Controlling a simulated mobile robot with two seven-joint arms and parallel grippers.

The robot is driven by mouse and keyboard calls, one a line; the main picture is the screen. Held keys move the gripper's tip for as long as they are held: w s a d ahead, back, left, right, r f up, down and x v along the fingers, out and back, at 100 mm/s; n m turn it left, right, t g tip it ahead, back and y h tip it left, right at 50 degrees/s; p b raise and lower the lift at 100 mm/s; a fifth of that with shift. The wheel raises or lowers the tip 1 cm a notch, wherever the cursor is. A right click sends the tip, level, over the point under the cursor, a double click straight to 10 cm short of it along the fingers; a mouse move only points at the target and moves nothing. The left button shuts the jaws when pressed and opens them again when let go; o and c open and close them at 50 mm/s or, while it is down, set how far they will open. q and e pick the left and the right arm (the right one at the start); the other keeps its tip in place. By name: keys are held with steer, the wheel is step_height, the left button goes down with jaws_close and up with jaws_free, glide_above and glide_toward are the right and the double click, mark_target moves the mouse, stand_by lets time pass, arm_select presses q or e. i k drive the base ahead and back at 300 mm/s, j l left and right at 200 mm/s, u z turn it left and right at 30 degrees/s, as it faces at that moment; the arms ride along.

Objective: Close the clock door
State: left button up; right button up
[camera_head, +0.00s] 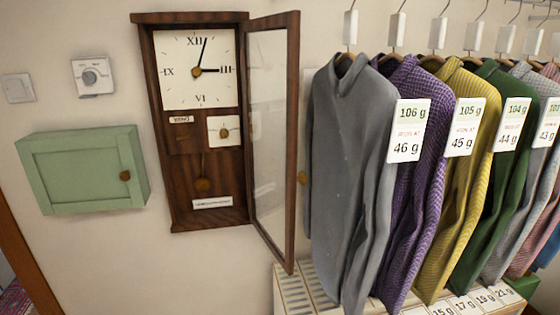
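The wall clock (178,160) has a dark wooden case with a white dial (190,85), a smaller dial and a round pendulum bob inside. Its clock door (291,130), a wooden frame with a glass pane, is hinged on the case's right side and stands wide open, swung out towards me. A small round knob sits on the door's free edge, close to the grey sweater. Neither of my grippers shows in the head view.
Several sweaters on hangers, the nearest a grey sweater (350,160), hang just right of the open door with weight tags. Labelled boxes (292,290) stand below the sweaters.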

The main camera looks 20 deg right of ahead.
mark_target(289, 20)
steer(key=k+l+u, duration=0.15)
steer(key=l, duration=0.35)
steer(key=k+l+u, duration=0.15)
steer(key=k+l, duration=0.2)
steer(key=l+u, duration=0.1)
steer(key=l, duration=0.25)
steer(key=k+l+u, duration=0.1)
steer(key=l, duration=0.3)
steer(key=k+l+u, duration=0.1)
steer(key=l, duration=0.25)
steer(key=i+l, duration=0.1)
steer(key=l, duration=0.55)
steer(key=u, duration=0.05)
